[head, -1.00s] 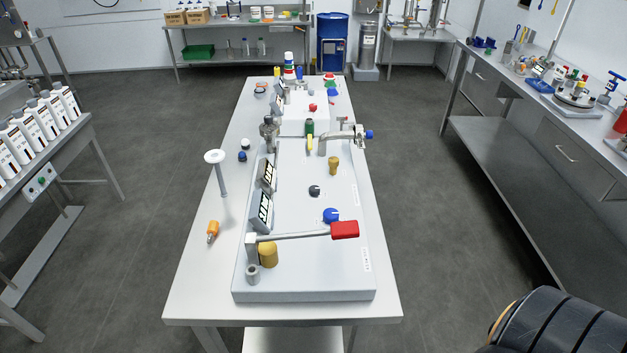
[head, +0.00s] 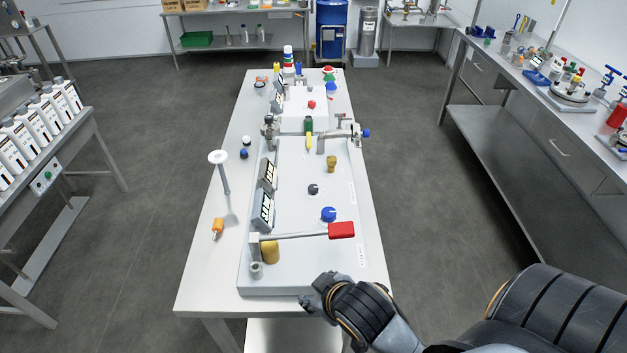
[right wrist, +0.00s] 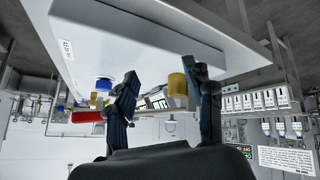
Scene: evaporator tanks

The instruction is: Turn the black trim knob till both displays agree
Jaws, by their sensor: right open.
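The black trim knob (head: 313,189) sits on the pale grey panel (head: 300,277) in the head view, right of the two slanted displays. The far display (head: 268,174) and the near display (head: 264,210) stand along the panel's left side; their digits are too small to read. My right gripper (head: 312,294) is at the near right edge of the panel, well short of the knob. In the right wrist view my right gripper (right wrist: 162,80) is open and empty, its fingers spread apart. I cannot make out the black knob in that view. My left gripper is not in view.
A red-handled lever (head: 341,230) crosses the near panel, by a brass cylinder (head: 270,252) and a blue knob (head: 328,214). A brass knob (head: 331,163) stands beyond the black one. A white-topped post (head: 218,157) and orange tool (head: 217,228) are at left.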

